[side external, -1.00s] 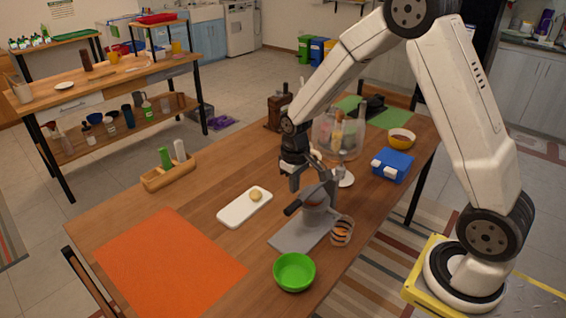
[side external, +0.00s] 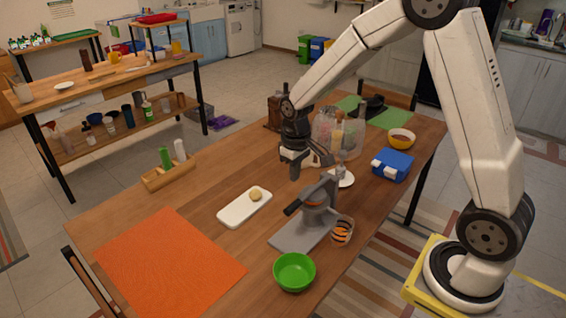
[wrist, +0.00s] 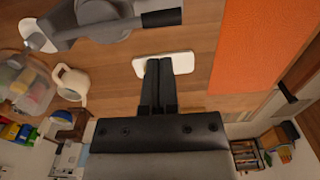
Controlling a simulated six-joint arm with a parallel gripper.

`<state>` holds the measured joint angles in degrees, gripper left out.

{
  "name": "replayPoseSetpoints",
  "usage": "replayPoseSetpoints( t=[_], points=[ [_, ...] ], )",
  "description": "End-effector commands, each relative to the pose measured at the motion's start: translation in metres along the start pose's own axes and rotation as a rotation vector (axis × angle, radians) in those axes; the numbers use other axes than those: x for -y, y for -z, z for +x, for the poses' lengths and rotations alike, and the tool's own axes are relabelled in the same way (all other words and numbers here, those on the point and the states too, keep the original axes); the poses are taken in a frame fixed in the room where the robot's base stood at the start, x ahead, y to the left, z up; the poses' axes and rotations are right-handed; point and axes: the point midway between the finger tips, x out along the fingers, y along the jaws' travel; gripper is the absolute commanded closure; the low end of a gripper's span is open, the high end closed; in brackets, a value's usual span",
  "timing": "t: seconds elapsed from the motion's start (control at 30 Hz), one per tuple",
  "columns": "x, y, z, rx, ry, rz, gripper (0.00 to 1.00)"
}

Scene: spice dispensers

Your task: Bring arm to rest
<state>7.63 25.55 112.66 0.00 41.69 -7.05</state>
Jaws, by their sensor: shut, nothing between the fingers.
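My gripper (side external: 295,172) hangs above the wooden table (side external: 140,210), behind and a little above the grey press with its dark handle (side external: 312,205). In the wrist view its two black fingers (wrist: 158,64) lie side by side, shut and empty. Behind them shows part of the white board (wrist: 180,63); the fingers hide some of it. A wooden caddy (side external: 157,181) with a green dispenser (side external: 165,158) and a white dispenser (side external: 180,150) stands at the table's left edge, apart from my gripper.
The white board (side external: 232,212) carries a small round yellowish item (side external: 256,194). A green bowl (side external: 294,272), striped cup (side external: 342,232), clear container (side external: 340,132), blue box (side external: 392,165) and yellow bowl (side external: 401,138) surround the press. The orange mat (side external: 165,262) is bare.

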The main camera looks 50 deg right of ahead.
Motion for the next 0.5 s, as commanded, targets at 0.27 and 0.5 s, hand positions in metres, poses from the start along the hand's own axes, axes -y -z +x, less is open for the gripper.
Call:
replayPoseSetpoints(
  t=[0.27,0.5],
  points=[
    [0.014,-0.023,-0.007,-0.043,-0.004,-0.005,1.00],
    [0.034,-0.067,-0.014,-0.126,-0.006,-0.008,1.00]
  ],
)
